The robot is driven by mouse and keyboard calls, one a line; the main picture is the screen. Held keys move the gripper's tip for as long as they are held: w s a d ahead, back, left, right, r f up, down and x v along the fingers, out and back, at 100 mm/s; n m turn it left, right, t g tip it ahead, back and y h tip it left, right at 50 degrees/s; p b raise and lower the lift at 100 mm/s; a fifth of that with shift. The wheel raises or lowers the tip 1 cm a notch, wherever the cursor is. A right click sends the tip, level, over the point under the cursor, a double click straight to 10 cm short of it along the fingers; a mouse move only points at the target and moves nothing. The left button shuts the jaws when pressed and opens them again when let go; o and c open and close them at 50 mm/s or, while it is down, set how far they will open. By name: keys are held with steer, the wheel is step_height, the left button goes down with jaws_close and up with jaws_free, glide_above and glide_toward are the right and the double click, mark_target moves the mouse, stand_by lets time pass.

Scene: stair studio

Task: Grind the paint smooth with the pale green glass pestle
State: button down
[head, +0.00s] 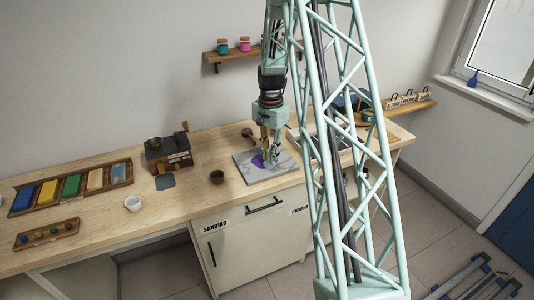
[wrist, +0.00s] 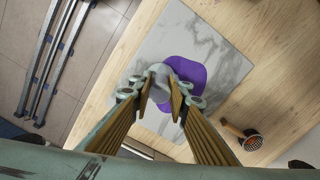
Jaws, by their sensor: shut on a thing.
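My gripper (head: 269,152) is over the marble slab (head: 278,176) on the bench, pointing down. In the wrist view my gripper (wrist: 160,98) is shut on the pale glass pestle (wrist: 160,71), whose rounded top shows between and beyond the fingertips. The purple paint (wrist: 195,75) is a patch on the grey-veined slab (wrist: 215,45), partly hidden by the pestle and fingers. The paint also shows in the head view (head: 257,161), left of the fingers. I cannot tell whether the pestle's base touches the slab.
A small dark bowl (head: 217,177) stands left of the slab, a grinder box (head: 168,155) further left. A colour tray (head: 72,187) and a white cup (head: 133,203) are at the left. A wooden-handled tool (wrist: 243,134) lies beside the slab. Bench between slab and grinder is mostly clear.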

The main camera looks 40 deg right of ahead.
mark_target(268, 151)
steer(key=shift+w+a, duration=0.1)
steer(key=shift+a, duration=0.15)
steer(key=shift+w+a+r, duration=0.1)
steer(key=shift+w+a, duration=0.05)
steer(key=shift+w, duration=0.75)
steer(key=shift+w+d, duration=0.25)
steer(key=shift+w+d+p, duration=0.2)
steer(key=shift+w, duration=0.7)
steer(key=shift+w+d+p, duration=0.25)
steer(key=shift+w, duration=0.6)
steer(key=shift+w+d+p, duration=0.2)
steer(key=shift+w, duration=0.7)
steer(key=shift+s+a+b, duration=0.3)
steer(key=shift+s+b, duration=0.1)
steer(key=shift+s, duration=0.8)
steer(key=shift+s+a+b, duration=0.3)
steer(key=shift+s+b, duration=0.05)
steer(key=shift+s, duration=0.85)
steer(key=shift+s+a+b, duration=0.3)
steer(key=shift+s+b, duration=0.1)
steer(key=shift+s, duration=0.8)
steer(key=shift+s+r, duration=0.1)
steer(key=shift+s, duration=0.05)
step_height(268, 151, up, 4)
steer(key=shift+a+f+p, duration=0.1)
steer(key=shift+p, duration=0.65)
steer(key=shift+r+p, duration=0.3)
steer(key=shift+r, duration=0.25)
steer(key=shift+r+p, duration=0.65)
steer(key=shift+r, duration=0.95)
